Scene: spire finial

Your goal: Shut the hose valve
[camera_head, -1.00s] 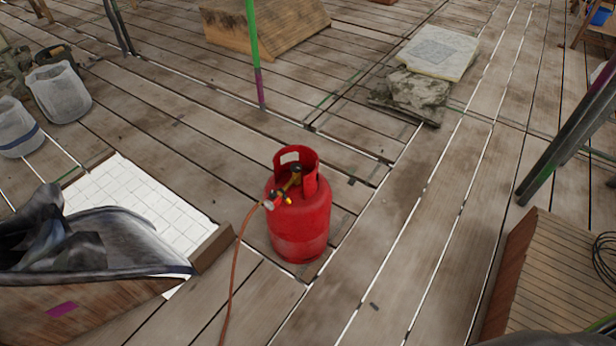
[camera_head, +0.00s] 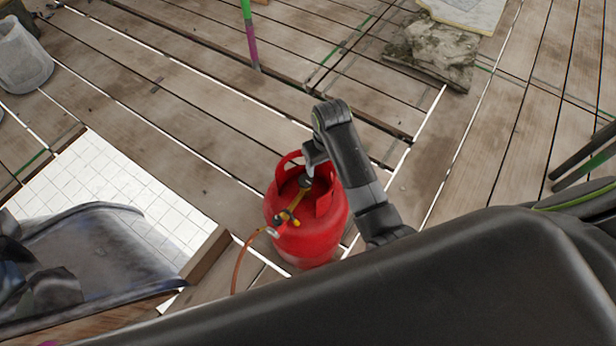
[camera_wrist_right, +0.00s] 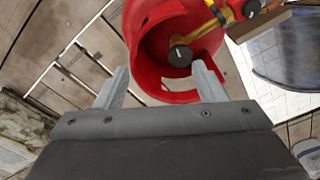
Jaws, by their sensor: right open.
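A red gas cylinder (camera_head: 310,235) with a cut-out collar stands upright on the planks. Inside its collar is a black round knob (camera_wrist_right: 180,55) on a brass fitting. A hose valve (camera_head: 289,217) with yellow and red parts sits at the cylinder's front left, where an orange hose (camera_head: 238,265) joins. My right gripper (camera_head: 309,160) is above the collar's top. In the wrist view its two fingers (camera_wrist_right: 160,72) are apart and empty, pointing at the collar opening with the knob between their lines; I cannot tell if they touch it. My left gripper is not in view.
A dark sheet-covered box (camera_head: 90,260) and a white tiled panel (camera_head: 110,185) lie left of the cylinder. Grey stone slabs (camera_head: 435,50) lie at the back right. A green and purple pole (camera_head: 250,35) stands behind. Planks around the cylinder's back are clear.

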